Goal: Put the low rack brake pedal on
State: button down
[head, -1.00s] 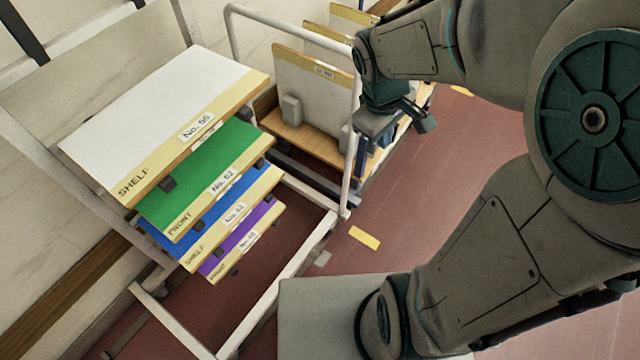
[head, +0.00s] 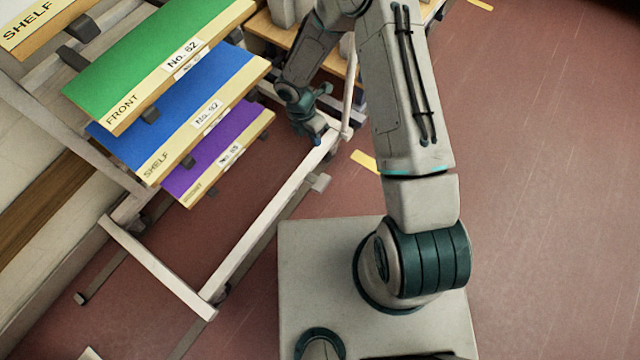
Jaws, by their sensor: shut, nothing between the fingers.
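The low rack (head: 270,215) is a pale metal frame at left, carrying stacked coloured shelf boards. A small grey tab, which looks like its brake pedal (head: 320,182), sticks out low on the frame's right side, near its far corner. Whether the pedal is up or down cannot be told. My gripper (head: 319,137) is shut and empty. It points downward by the far right corner of the frame, above the pedal in the picture and apart from it. The rack's post partly adjoins it in view, and its exact height is unclear.
Green (head: 155,65), blue (head: 185,105) and purple (head: 220,150) boards jut toward the gripper's left. Another cart with a wooden deck (head: 285,35) stands behind. A yellow mark (head: 367,162) lies on the floor.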

jog(key=n+b, duration=0.1)
jog(key=n, duration=0.1)
send_over(322, 183)
jog(key=w+a, duration=0.3)
jog(key=a, duration=0.1)
notch_tip(322, 183, down, 6)
jog(key=b+x, duration=0.2)
jog(key=x, duration=0.5)
jog(key=b+x, duration=0.3)
jog(key=x, duration=0.4)
jog(key=shift+s+d, duration=0.1)
jog(key=shift+s, duration=0.15)
jog(key=shift+f, duration=0.1)
